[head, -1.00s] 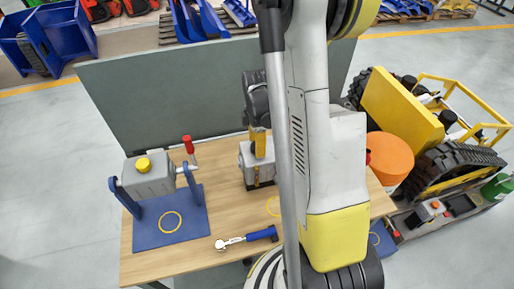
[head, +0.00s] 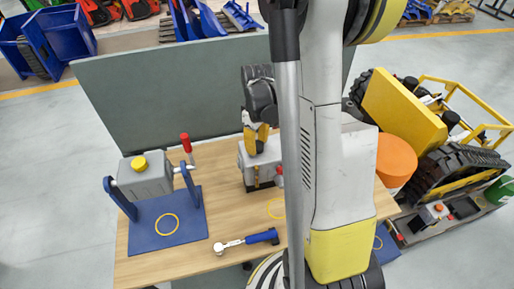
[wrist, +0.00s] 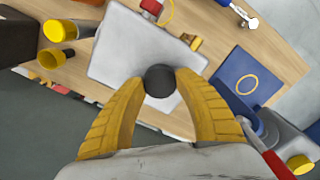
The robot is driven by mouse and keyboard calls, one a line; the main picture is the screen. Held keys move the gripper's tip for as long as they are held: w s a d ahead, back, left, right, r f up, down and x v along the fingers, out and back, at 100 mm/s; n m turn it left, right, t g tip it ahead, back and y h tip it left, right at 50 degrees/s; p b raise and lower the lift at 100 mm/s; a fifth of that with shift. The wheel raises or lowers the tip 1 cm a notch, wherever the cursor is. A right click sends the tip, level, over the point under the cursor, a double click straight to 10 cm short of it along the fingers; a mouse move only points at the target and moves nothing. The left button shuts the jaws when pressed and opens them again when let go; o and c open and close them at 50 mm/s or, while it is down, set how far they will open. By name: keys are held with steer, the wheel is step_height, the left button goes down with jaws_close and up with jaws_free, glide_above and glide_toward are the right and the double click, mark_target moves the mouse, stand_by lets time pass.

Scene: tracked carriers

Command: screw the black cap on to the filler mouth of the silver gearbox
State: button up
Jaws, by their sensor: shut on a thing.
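The silver gearbox (head: 263,172) stands on the wooden table beneath my gripper (head: 256,148). In the wrist view its pale top (wrist: 120,45) fills the middle. My gripper has yellow fingers shut on the round black cap (wrist: 160,80), which shows dark between the fingertips. The cap is over the gearbox top. The filler mouth is not visible, and I cannot tell whether the cap touches it or sits on its thread. In the head view the fingers hide the cap.
A grey box (head: 145,180) with a yellow cap sits in a blue stand at left, beside a red-handled lever (head: 186,143). A blue-handled wrench (head: 248,240) lies at the front. A yellow cup (wrist: 52,58) and a yellow-ended cylinder (wrist: 60,30) are near the gearbox. A grey panel stands behind.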

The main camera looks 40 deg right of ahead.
steer(key=m+b, duration=0.1)
steer(key=m, duration=0.3)
steer(key=shift+f, duration=0.15)
steer(key=m+b, duration=0.1)
steer(key=m, duration=0.3)
steer(key=shift+m+b, duration=0.3)
steer(key=shift+m, duration=0.5)
steer(key=m+b, duration=0.1)
steer(key=m, duration=0.4)
steer(key=m+b, duration=0.1)
steer(key=m, duration=0.3)
steer(key=shift+m, duration=0.4)
steer(key=o, duration=1)
steer(key=shift+o, duration=0.2)
